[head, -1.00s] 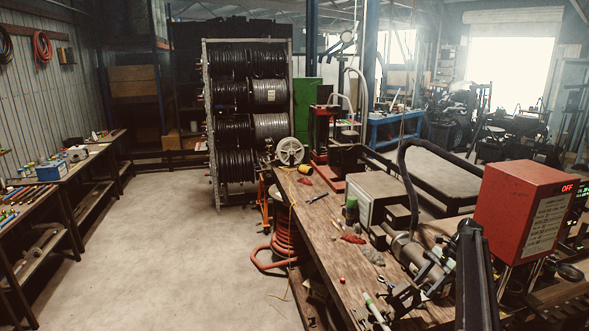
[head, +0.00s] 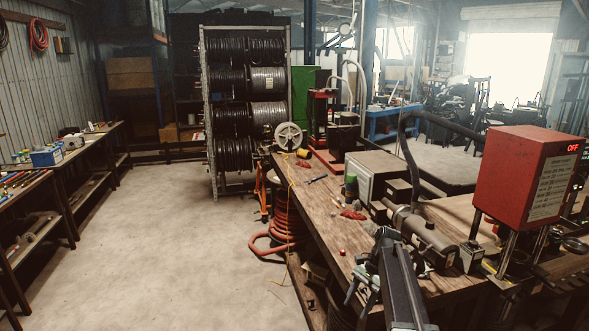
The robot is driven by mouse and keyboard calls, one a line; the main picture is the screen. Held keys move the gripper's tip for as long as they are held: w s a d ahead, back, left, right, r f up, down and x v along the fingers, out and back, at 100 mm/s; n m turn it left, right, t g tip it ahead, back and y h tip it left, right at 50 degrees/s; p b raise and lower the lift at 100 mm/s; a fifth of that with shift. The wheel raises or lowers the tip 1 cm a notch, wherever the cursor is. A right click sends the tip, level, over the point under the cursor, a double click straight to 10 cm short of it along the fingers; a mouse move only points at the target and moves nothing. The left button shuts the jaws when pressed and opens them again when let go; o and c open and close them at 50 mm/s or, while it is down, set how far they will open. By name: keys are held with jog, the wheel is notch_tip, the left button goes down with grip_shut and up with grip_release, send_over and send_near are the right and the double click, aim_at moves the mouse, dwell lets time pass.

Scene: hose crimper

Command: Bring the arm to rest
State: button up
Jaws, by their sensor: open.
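My arm (head: 402,285) rises from the bottom edge as a dark bar, right of centre. My gripper (head: 358,296) hangs at its left side, over the near left edge of the wooden bench (head: 325,222). It points down, is open, and I see nothing between its fingers. It is partly covered by the arm and small in view, so I cannot tell how far it is above the bench.
A red box with an OFF display (head: 525,172) stands on posts at the right. A grey cylindrical machine (head: 425,240) lies close right of my arm. A small red piece (head: 342,252) and red rags (head: 352,214) lie on the bench.

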jog(key=s+a+f+n+h+b, duration=0.2)
jog(key=s+a+f+n+b, duration=0.3)
jog(key=s+f, duration=0.45)
jog(key=s+d+f+n+t+h, duration=0.1)
jog(key=s+n+t+h, duration=0.1)
jog(key=s+n, duration=0.3)
jog(key=shift+s+d+f+n+t, duration=0.25)
jog(key=shift+s+n+t, duration=0.2)
jog(key=shift+s, duration=0.8)
